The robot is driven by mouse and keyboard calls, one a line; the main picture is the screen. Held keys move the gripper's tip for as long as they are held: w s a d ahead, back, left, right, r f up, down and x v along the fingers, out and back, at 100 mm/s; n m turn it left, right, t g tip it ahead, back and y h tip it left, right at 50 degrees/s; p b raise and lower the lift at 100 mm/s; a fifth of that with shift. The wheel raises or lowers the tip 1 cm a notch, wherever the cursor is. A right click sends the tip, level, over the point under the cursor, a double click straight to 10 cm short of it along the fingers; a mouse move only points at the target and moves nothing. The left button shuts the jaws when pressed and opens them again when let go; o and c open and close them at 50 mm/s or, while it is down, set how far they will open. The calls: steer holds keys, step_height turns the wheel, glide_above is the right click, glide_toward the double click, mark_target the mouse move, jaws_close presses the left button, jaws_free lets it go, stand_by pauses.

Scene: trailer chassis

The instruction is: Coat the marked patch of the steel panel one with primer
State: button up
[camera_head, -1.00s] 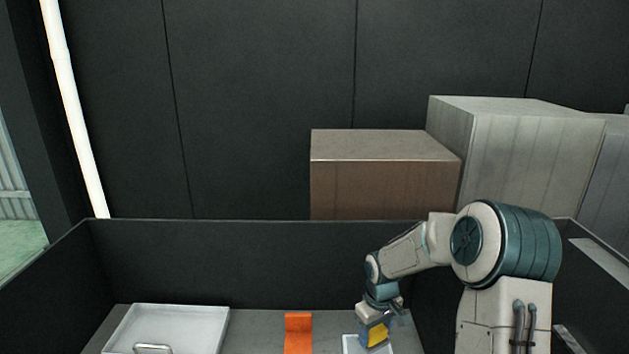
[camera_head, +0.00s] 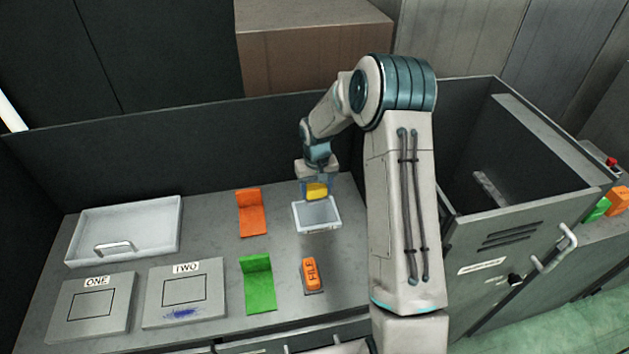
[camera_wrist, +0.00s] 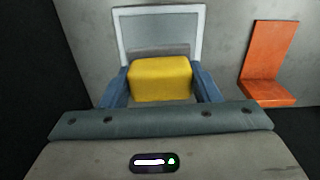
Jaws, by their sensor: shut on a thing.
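Steel panel one (camera_head: 119,310) lies flat at the front left of the bench, labelled "ONE". Its marked patch (camera_head: 92,305) is a black-outlined rectangle, bare grey inside. My gripper (camera_head: 316,192) is shut on a yellow block (camera_wrist: 160,80), which looks like a sponge or pad. It is at the back edge of a small white-rimmed tray (camera_head: 335,222), far to the right of panel one. The tray also shows in the wrist view (camera_wrist: 118,32), with a grey inside. I cannot tell whether the block touches the tray or carries primer.
Panel two (camera_head: 215,290), beside panel one, has a blue smear below its outline. A large white tray with a handle (camera_head: 150,215) stands behind them. A dark wall backs the bench.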

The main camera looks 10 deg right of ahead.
steer(key=shift+f+b, duration=1.55)
steer(key=shift+f, duration=1.45)
steer(key=shift+f+b, duration=0.6)
steer(key=shift+b, duration=0.05)
stand_by(0.4)
steer(key=shift+r+p, duration=1.7)
steer(key=shift+r, duration=1.85)
